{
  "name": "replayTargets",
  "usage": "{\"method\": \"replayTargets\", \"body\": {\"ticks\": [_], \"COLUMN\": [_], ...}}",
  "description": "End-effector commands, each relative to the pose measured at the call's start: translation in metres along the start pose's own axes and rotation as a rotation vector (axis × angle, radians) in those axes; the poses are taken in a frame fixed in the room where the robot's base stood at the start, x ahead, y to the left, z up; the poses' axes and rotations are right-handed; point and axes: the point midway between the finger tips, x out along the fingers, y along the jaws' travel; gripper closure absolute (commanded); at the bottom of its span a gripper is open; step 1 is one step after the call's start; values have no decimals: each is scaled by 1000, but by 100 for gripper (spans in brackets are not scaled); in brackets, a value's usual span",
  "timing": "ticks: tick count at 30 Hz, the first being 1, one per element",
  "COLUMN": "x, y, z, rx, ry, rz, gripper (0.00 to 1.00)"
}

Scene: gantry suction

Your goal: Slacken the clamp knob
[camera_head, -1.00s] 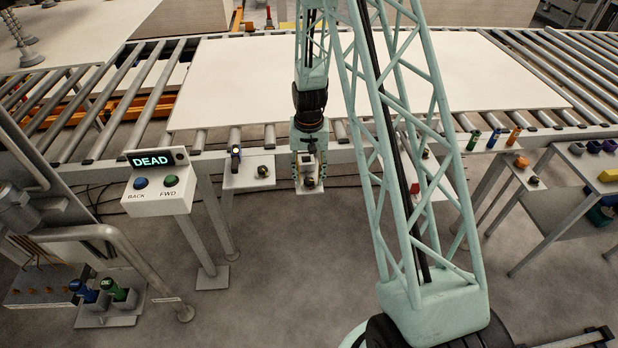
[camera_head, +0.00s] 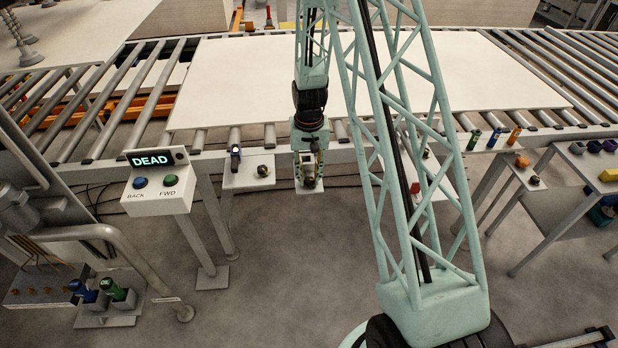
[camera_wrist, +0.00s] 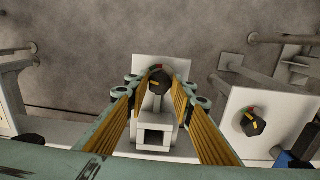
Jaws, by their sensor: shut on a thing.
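The clamp knob (camera_wrist: 158,82) is black with a yellow pointer bar. It sits on a pale plate (camera_wrist: 150,64), with small red and green marks beside it. My gripper (camera_wrist: 156,88) is shut on this knob, its yellow-lined fingers on either side of it. In the head view my gripper (camera_head: 308,180) hangs down in front of the conveyor at this plate. The fingers hide most of the knob there. A pale square block lies between the fingers in the wrist view, nearer the camera than the knob.
A second black knob (camera_wrist: 250,121) with a yellow bar sits on a neighbouring plate, with a blue-and-black item beside it. A white panel (camera_head: 240,80) lies on the rollers behind my gripper. A control box (camera_head: 158,190) reading DEAD stands to the left. Floor in front is clear.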

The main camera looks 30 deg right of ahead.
Motion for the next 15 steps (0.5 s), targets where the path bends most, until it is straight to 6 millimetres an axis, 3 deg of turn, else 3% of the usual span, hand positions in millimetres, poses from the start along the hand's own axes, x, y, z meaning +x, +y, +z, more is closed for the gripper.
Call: {"method": "replayTargets", "body": {"ticks": [15], "x": [1], "y": [0], "z": [-1], "rx": [-317], "ry": [1], "rz": [0], "gripper": [88]}}
